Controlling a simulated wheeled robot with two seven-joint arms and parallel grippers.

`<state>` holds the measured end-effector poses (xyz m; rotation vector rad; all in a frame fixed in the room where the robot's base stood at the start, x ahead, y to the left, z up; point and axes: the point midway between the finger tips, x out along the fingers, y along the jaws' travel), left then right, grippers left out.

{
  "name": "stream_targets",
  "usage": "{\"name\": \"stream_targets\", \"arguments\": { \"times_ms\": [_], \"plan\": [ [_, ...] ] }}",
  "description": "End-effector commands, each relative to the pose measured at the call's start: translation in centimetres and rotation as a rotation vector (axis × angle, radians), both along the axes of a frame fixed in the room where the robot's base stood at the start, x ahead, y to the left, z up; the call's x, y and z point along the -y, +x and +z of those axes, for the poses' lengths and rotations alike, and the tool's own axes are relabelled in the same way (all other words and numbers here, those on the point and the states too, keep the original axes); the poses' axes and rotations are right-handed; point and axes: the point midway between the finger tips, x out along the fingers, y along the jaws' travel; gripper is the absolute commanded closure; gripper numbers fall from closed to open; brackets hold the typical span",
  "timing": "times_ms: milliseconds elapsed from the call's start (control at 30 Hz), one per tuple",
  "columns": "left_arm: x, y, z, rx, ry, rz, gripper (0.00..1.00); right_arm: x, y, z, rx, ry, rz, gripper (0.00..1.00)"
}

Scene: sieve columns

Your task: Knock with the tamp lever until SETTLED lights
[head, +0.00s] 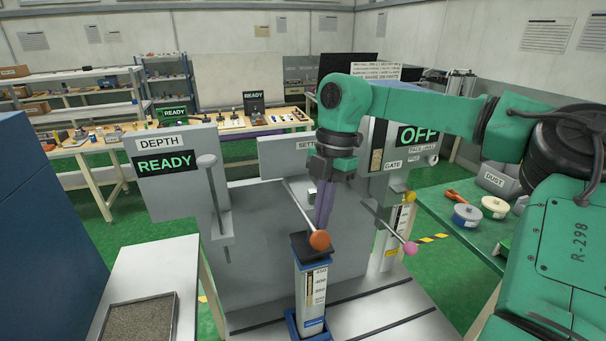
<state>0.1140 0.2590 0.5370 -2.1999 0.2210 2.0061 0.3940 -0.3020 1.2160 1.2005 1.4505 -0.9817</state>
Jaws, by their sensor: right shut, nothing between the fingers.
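My right gripper (323,224) points down, its fingers closed and empty, just behind an orange-knobbed lever (301,212) in the picture. I cannot tell whether they touch. The lever slants down toward me over a blue-and-white column (311,290) with a scale and dark top. A second lever (388,230) with a pink knob is to the right. No label shows which one is the tamp lever. A panel (280,150) reading "SETT…" is partly hidden by my gripper, so its light cannot be read. My left gripper is out of view.
A DEPTH panel (163,195) reads READY, with a grey upright slide (216,205) beside it. The GATE panel (417,185) reads OFF. A tray of grains (172,318) is at lower left. A green bench (470,238) with spools is at right.

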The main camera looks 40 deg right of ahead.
Motion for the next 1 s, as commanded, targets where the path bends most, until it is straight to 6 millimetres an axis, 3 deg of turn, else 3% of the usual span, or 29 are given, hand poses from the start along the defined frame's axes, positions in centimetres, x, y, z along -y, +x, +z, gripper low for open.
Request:
{"name": "stream_targets", "arguments": {
  "times_ms": [500, 1000],
  "plan": [
    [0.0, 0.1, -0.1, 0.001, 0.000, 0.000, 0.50, 0.0, 0.0, -0.2, 0.000, 0.000, 0.000, 1.00],
    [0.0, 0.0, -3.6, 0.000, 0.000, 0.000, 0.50, 0.0, 0.0, -4.8, -0.001, 0.000, 0.000, 1.00]
  ]
}}
